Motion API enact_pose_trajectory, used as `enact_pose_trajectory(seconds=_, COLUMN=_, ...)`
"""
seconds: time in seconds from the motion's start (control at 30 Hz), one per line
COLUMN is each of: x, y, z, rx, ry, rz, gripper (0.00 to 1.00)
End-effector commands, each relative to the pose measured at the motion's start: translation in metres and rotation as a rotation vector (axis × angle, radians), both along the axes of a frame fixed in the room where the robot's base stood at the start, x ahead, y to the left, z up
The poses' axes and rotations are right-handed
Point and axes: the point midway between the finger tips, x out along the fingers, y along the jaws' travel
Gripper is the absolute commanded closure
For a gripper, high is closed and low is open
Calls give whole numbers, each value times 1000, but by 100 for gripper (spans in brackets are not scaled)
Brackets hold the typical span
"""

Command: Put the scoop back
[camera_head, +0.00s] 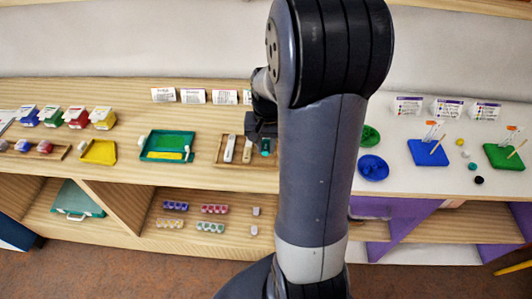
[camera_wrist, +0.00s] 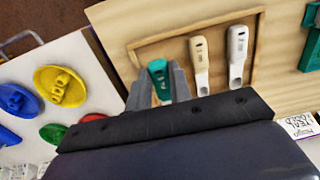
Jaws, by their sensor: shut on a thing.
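A shallow wooden tray (camera_head: 219,151) lies on the shelf top, partly hidden by my arm in the head view. It also shows in the wrist view (camera_wrist: 180,42). It holds a cream scoop (camera_wrist: 200,62) and a white scoop (camera_wrist: 237,55), side by side. My gripper (camera_wrist: 157,88) is shut on a teal scoop (camera_wrist: 158,74), whose end shows between the two fingers. The teal scoop is over the tray's free end, beside the cream scoop. I cannot tell whether it touches the tray. The rest of it is hidden by my gripper.
A green tray (camera_head: 145,150) stands left of the wooden tray. On the white top to the right are blue (camera_head: 373,168) and green (camera_head: 369,136) round pieces, and blue (camera_head: 428,152) and green (camera_head: 502,157) boards. Yellow and red pieces show in the wrist view.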

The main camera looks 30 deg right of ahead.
Motion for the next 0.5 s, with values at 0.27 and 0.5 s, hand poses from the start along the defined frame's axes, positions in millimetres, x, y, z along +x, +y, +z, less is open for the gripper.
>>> enact_pose_trajectory(seconds=0.27, x=-1, y=1, z=-35, rx=1, ry=4, rz=0, gripper=100)
enact_pose_trajectory(seconds=0.5, x=0, y=0, z=-40, rx=0, ry=-1, rz=0, gripper=100)
